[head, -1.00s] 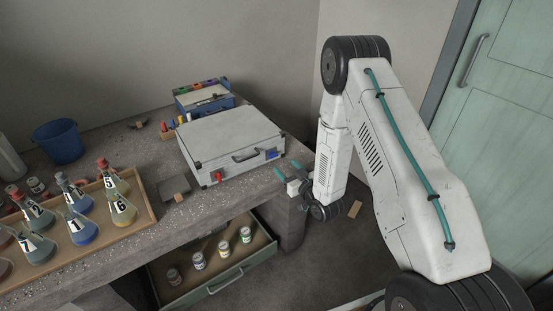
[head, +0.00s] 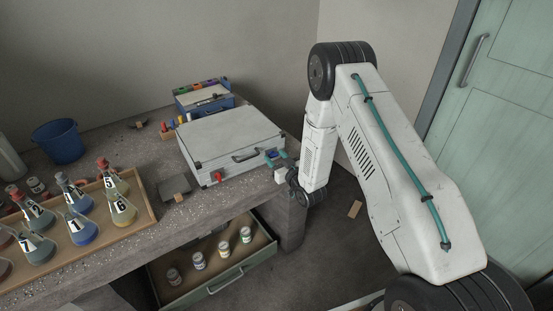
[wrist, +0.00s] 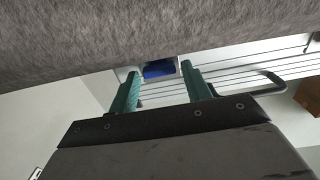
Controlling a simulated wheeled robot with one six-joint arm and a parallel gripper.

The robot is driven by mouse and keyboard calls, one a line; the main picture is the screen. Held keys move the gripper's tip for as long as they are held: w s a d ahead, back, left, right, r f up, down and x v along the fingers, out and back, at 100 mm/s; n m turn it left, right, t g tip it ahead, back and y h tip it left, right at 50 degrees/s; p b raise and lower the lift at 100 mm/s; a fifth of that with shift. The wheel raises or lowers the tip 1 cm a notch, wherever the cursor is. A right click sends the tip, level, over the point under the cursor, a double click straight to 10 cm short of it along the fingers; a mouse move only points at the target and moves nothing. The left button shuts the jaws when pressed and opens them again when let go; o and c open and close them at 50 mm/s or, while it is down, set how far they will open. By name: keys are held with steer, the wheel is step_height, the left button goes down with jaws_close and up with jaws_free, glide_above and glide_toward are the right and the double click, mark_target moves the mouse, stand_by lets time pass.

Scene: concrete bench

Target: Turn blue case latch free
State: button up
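The silver case (head: 230,140) lies flat and closed on the bench, with a handle and two latches on its front. The blue latch (head: 270,153) is at the front right, partly covered by my gripper. In the wrist view the blue latch (wrist: 159,70) shows between the teal fingertips. My gripper (head: 275,159) is at the case's front right corner. In the wrist view my gripper (wrist: 160,74) is open, with one finger on each side of the latch. I cannot tell whether the fingers touch it. The red latch (head: 217,176) is at the front left.
A wooden tray (head: 150,212) with several numbered flasks stands at left. A blue bucket (head: 58,143) and a blue box (head: 206,103) are farther back. An open drawer (head: 213,284) with several jars juts out below the bench. A grey plate (head: 174,188) lies left of the case.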

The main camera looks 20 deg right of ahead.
steer(key=c, duration=0.6)
steer(key=shift+d+m, duration=0.1)
steer(key=shift+m, duration=2.2)
steer(key=o, duration=1)
steer(key=v, duration=0.8)
steer(key=shift+w, duration=0.1)
